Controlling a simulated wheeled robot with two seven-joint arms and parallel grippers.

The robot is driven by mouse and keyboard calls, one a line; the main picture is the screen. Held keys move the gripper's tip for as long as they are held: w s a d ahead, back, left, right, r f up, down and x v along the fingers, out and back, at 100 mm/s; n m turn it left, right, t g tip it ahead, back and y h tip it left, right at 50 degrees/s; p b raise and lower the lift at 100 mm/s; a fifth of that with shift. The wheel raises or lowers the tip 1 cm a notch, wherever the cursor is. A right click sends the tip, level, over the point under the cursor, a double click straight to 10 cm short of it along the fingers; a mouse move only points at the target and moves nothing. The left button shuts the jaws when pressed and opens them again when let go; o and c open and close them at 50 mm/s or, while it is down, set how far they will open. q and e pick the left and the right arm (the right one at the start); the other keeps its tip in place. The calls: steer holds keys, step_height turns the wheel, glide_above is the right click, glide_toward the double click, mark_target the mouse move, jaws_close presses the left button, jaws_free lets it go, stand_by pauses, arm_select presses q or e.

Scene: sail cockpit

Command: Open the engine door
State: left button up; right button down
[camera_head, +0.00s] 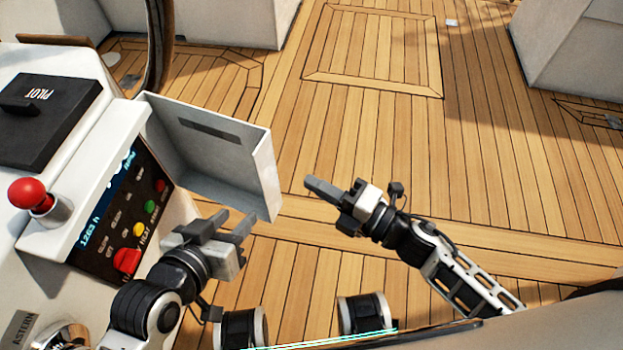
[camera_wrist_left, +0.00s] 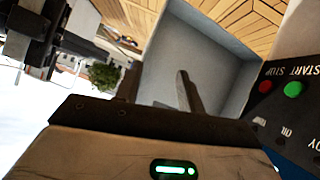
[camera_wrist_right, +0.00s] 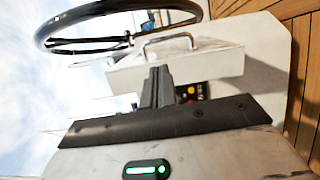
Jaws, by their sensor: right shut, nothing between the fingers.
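The engine door (camera_head: 205,160) is a grey-white box-like cover. It stands swung out from the console, its hollow inner side facing me and the engine panel (camera_head: 120,215) uncovered. The door also shows in the left wrist view (camera_wrist_left: 205,55), and in the right wrist view (camera_wrist_right: 175,66) with a metal handle (camera_wrist_right: 167,42) on its outer face. My left gripper (camera_head: 232,222) is open and empty, in front of the panel near the door's lower edge. Whether it touches the door I cannot tell. My right gripper (camera_head: 310,186) is shut and empty, to the right of the door, apart from it.
The panel carries a red switch (camera_head: 127,260) and several coloured buttons. A red-knobbed lever (camera_head: 28,192) and a black PILOT box (camera_head: 48,120) sit on the console. A dark steering wheel (camera_head: 158,45) rises behind the door. The wooden deck (camera_head: 370,140) at right is clear.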

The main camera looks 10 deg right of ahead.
arm_select(q)
steer(key=shift+d+r+b, duration=0.1)
steer(key=shift+r+b, duration=0.15)
steer(key=shift+b, duration=0.1)
arm_select(e)
steer(key=x, duration=0.8)
